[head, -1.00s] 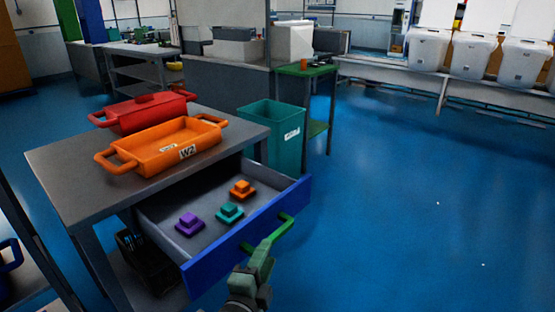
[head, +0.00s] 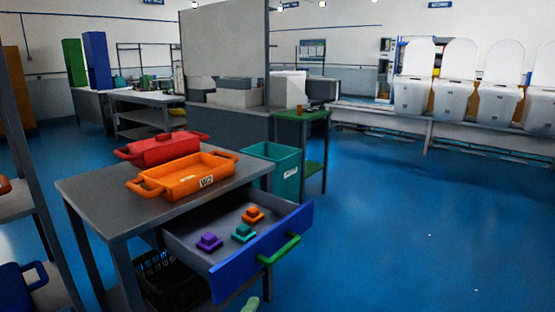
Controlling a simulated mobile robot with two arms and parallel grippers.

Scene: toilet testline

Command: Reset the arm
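Only a small grey-green tip, which looks like part of my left gripper (head: 250,304), shows at the bottom edge of the head view. It is below the open drawer, apart from the green handle (head: 279,250). Whether it is open or shut is hidden. My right gripper is not in view. The drawer (head: 262,254) has a blue front and stands pulled out from under the grey table. In it lie a purple block (head: 209,242), a teal block (head: 243,232) and an orange block (head: 253,215).
An orange tray (head: 187,178) marked W2 and a red container (head: 161,149) stand on the grey table (head: 90,200). A teal bin (head: 286,172) stands behind the drawer. A shelf with a blue container (head: 22,290) is at the left. The blue floor at right is clear.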

